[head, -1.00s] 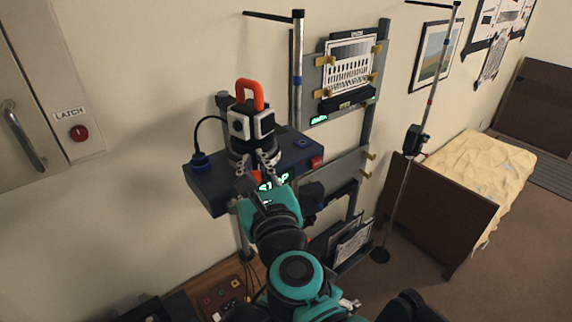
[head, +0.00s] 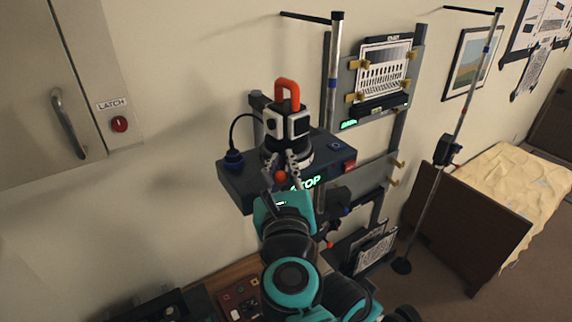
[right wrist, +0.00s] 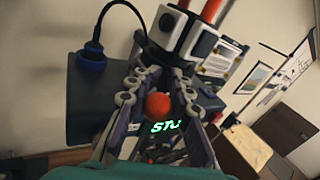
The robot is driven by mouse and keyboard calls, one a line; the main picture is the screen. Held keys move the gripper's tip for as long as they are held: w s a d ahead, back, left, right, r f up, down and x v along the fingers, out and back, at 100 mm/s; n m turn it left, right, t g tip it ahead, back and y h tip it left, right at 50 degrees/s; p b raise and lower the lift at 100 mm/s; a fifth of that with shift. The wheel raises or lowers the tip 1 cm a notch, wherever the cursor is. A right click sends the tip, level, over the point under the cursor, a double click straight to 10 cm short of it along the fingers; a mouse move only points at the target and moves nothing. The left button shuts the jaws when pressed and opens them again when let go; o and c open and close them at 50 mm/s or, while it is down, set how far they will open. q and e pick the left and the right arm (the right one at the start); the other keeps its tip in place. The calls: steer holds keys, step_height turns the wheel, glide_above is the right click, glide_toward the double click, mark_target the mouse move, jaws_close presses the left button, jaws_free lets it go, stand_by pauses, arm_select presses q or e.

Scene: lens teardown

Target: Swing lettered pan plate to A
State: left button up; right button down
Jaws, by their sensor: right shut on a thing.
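A pan unit with white corner blocks (head: 287,124) and an orange loop handle (head: 288,90) stands upright on a dark box (head: 236,190). It also shows in the right wrist view (right wrist: 186,38). An orange ball knob (head: 281,175) sits at the unit's front; it is large in the right wrist view (right wrist: 158,105). My right gripper (right wrist: 158,108) has its fingers on either side of the knob, shut on it. The gripper hides part of the unit's base. I cannot read any letters on the plate. My left gripper is not in view.
A green lit STOP display (head: 306,183) and a red button (head: 349,166) are on the box front. A cable plug (head: 233,158) stands on its left. A metal pole (head: 334,75) and a rack (head: 398,130) stand behind right. A cabinet (head: 45,80) is at left.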

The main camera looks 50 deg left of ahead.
mark_target(277, 181)
steer(key=c, duration=1.5)
jaws_free()
steer(key=shift+s+a+r, duration=0.1)
steer(key=shift+s+a, duration=0.15)
steer(key=shift+a, duration=0.05)
steer(key=shift+o, duration=0.3)
steer(key=shift+s+a, duration=0.1)
steer(key=shift+a, duration=0.45)
steer(key=shift+w+d, duration=0.2)
steer(key=shift+d, duration=0.35)
steer(key=shift+s+d, duration=0.2)
steer(key=shift+s, duration=0.05)
steer(key=v, duration=0.6)
steer(key=shift+s+d, duration=0.2)
steer(key=shift+d, duration=0.15)
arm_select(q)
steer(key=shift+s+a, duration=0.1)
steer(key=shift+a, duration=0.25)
arm_select(e)
steer(key=shift+a, duration=0.1)
